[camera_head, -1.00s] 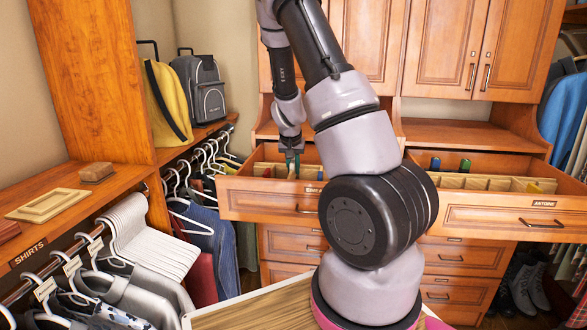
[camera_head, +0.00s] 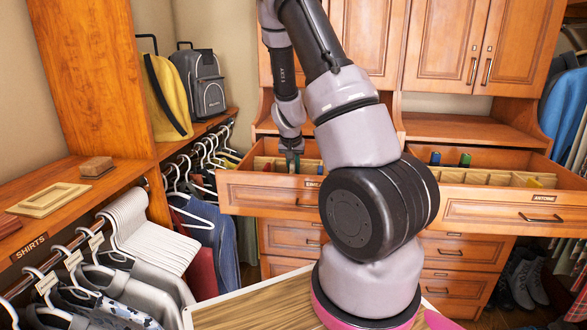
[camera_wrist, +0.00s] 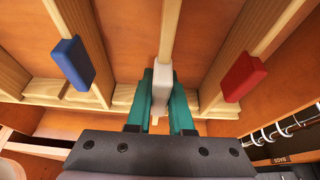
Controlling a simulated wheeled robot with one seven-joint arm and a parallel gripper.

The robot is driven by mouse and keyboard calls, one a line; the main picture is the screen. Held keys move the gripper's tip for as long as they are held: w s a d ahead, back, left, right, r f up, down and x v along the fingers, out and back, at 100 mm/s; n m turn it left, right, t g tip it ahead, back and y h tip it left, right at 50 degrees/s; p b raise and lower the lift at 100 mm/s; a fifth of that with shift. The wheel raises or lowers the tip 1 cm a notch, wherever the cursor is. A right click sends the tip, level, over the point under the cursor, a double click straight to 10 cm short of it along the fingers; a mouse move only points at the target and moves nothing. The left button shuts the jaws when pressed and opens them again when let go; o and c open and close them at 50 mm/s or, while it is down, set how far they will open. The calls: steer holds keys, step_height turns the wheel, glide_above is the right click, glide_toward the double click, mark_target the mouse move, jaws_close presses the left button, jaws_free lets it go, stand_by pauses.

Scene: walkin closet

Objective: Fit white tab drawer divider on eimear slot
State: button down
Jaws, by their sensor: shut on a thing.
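My gripper (camera_wrist: 161,108) has teal fingers and is shut on the white tab of a wooden divider (camera_wrist: 161,82). The divider's thin wooden strip (camera_wrist: 172,25) runs away from the fingers in the wrist view. Its lower edge and seating are hidden. In the head view my gripper (camera_head: 291,160) is low over the open left drawer (camera_head: 262,194), labelled Eimear (camera_head: 313,184). A blue-tab divider (camera_wrist: 73,62) stands to the left and a red-tab divider (camera_wrist: 244,76) to the right, both apart from the fingers. A notched wooden rail (camera_wrist: 120,98) runs along the drawer's near side.
An open drawer labelled Antoine (camera_head: 500,208) with several tabbed dividers is at the right. Hanging clothes (camera_head: 205,220) are close to the Eimear drawer's left side. Cabinet doors (camera_head: 440,45) are above. A shelf (camera_head: 90,180) is at the left.

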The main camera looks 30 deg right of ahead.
steer(key=shift+f, duration=0.2)
steer(key=shift+f, duration=0.75)
stand_by(0.3)
steer(key=c, duration=0.7)
jaws_free()
steer(key=shift+c, duration=0.2)
steer(key=v, duration=1)
steer(key=shift+s+a+r, duration=0.15)
steer(key=shift+r, duration=0.2)
